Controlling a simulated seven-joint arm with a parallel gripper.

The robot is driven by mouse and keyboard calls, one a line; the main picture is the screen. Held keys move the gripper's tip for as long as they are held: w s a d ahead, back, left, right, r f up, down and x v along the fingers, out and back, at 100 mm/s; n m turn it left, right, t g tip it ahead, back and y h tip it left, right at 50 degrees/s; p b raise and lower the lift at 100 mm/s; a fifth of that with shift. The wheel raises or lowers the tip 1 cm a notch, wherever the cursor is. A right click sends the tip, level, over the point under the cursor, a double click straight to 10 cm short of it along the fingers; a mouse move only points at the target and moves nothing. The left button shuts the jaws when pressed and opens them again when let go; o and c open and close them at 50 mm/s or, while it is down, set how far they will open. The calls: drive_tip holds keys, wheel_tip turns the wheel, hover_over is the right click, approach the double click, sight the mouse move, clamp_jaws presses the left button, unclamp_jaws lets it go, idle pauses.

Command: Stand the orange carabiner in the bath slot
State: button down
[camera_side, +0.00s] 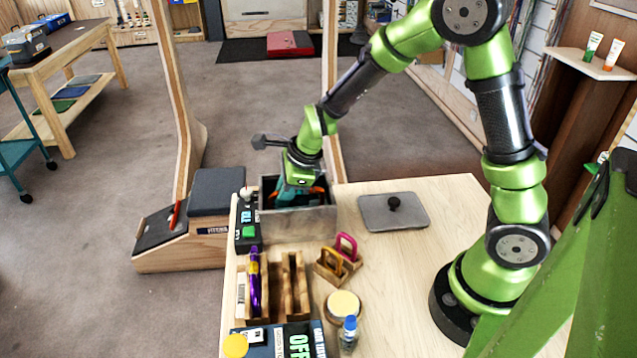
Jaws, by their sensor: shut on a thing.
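The bath (300,226) is an open grey box with dark inner walls at the back left of the table. My gripper (295,198) points down into it, its fingertips partly hidden behind the front wall. My gripper is shut on the orange carabiner (319,189); only small orange parts show beside the fingers. The slot inside the bath is hidden, so I cannot tell whether the carabiner is in it.
A grey lid with a black knob (394,204) lies right of the bath. A control box with a green button (249,232) stands left. In front are wooden racks (295,288), pink (347,246) and yellow carabiners (333,262), and a small bottle (348,334). The table's right middle is clear.

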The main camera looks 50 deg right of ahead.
drive_tip(key=shift+f, duration=0.2)
drive_tip(key=c, duration=1)
unclamp_jaws()
drive_tip(key=shift+c, duration=0.2)
drive_tip(key=v, duration=1.6)
drive_tip(key=s+a+r+n+t, duration=0.1)
drive_tip(key=s+r+n, duration=0.1)
drive_tip(key=s+n, duration=0.4)
drive_tip(key=s+a+r+n+t, duration=0.1)
drive_tip(key=s+n, duration=0.6)
drive_tip(key=n, duration=0.9)
drive_tip(key=shift+r+t, duration=0.5)
